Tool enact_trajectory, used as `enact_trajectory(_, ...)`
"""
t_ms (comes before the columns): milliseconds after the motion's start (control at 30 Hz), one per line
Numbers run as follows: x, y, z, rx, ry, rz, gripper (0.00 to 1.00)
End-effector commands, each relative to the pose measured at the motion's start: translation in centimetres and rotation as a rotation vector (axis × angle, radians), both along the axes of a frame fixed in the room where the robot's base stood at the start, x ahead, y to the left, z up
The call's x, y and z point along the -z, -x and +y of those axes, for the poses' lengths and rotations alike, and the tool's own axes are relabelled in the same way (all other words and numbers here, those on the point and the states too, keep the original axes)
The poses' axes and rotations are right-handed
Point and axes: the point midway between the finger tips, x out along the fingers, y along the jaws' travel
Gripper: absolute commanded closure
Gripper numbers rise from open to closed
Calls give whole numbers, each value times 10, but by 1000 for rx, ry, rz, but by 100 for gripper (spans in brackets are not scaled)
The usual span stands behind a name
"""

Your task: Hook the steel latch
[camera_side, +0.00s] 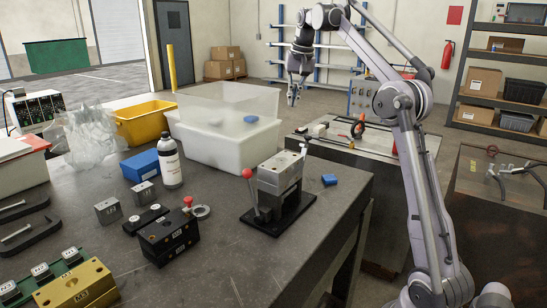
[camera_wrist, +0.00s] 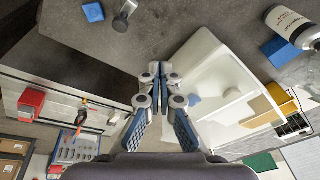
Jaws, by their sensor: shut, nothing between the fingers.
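A steel mould base (camera_side: 280,172) stands on a black plate (camera_side: 290,215) near the bench's right edge. A lever with a red ball knob (camera_side: 247,173) rises at its left side. I cannot tell whether its latch is hooked. My gripper (camera_side: 292,100) is well above and behind the steel block, pointing down, away from it and beyond the white bin. In the wrist view my gripper (camera_wrist: 160,72) shows its fingers together with nothing between them. The steel block is not clearly visible in the wrist view.
A white bin (camera_side: 215,145) with a clear lid stands behind the steel block. A black block (camera_side: 168,240) with a red knob and a brass block (camera_side: 78,287) stand left. A white bottle (camera_side: 170,165) and a blue piece (camera_side: 329,179) are near.

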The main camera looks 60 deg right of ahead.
Motion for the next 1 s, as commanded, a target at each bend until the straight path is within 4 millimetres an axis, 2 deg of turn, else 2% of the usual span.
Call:
enact_trajectory(33,2,2,-14,33,-10,9,100)
enact_trajectory(200,9,12,-49,124,-44,35,100)
enact_trajectory(400,17,25,-72,194,-71,55,100)
enact_trajectory(600,20,30,-79,217,-80,62,100)
enact_trajectory(1000,21,29,-79,216,-80,62,100)
